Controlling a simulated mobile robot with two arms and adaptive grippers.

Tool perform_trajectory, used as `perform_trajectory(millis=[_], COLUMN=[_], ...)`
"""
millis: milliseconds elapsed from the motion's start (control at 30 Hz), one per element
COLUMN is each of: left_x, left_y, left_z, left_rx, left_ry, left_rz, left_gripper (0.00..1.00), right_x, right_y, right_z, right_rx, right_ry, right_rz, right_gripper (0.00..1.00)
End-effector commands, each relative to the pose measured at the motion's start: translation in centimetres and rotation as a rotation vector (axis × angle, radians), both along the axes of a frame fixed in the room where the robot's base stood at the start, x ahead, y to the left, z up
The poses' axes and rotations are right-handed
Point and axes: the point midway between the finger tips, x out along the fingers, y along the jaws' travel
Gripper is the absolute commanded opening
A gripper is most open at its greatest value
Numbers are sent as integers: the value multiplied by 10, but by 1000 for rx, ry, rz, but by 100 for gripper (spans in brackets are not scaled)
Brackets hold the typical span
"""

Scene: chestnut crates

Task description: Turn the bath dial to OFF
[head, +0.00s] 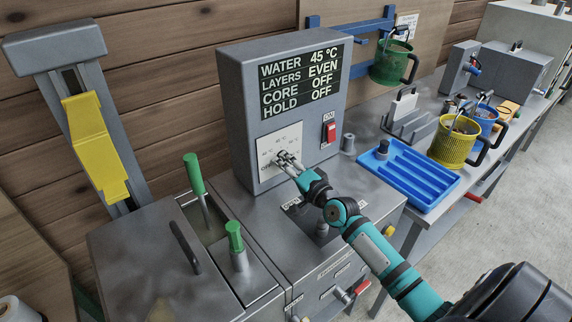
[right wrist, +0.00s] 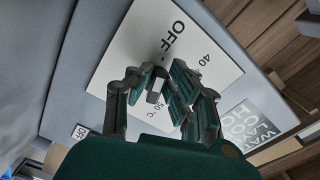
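The bath dial (right wrist: 155,96) is a small knob on a white square plate (head: 268,154) on the front of the grey control box (head: 233,95). In the right wrist view the plate is marked OFF, 40 and 50 °C. My right gripper (head: 287,158) is at the plate, with its fingers on both sides of the knob, also in the right wrist view (right wrist: 160,88). Whether both pads touch the knob is unclear. The fingers hide part of the plate and its marks. The display (head: 301,80) reads WATER 45 °C, LAYERS EVEN, CORE OFF, HOLD OFF. My left gripper is not in view.
A red switch (head: 329,131) is right of the plate. Green-handled tools (head: 194,175) stand on the left of the metal bench. A blue tray (head: 408,176), a yellow basket (head: 452,146) and a green basket (head: 388,66) are to the right. A yellow part (head: 92,148) is at the left.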

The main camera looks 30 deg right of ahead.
Motion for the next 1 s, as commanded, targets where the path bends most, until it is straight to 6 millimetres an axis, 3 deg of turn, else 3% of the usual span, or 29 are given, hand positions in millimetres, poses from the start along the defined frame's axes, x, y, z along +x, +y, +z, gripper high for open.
perform_trajectory(millis=[133,500,1000], left_x=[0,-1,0], left_y=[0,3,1], left_z=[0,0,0], left_rx=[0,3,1], left_ry=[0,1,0], left_rz=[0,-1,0], left_gripper=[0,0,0], right_x=[1,-7,-98], right_y=[1,0,-7], right_z=[3,0,-1], right_rx=[0,2,-1], right_ry=[-5,1,1], right_rz=[1,1,3], right_gripper=[37,37,37])
